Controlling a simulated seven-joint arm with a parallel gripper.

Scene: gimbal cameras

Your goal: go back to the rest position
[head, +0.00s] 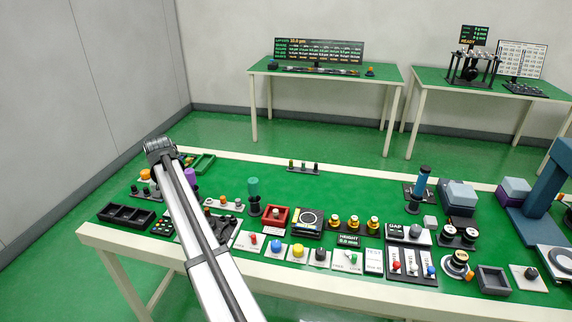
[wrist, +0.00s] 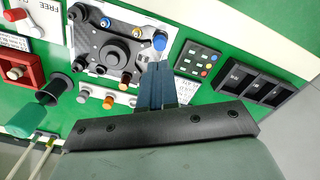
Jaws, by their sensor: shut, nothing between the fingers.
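My gripper (wrist: 158,72) shows in the wrist view with its two narrow fingers together and nothing between them. The gripper itself is hidden behind the arm there.
Near the fingers are a small keypad (wrist: 197,61), a black compartment tray (wrist: 252,82), a teal cylinder (wrist: 35,119) and a red box (wrist: 18,72). The table's front is crowded with switches, buttons and gauges. Bare green surface lies in the middle back.

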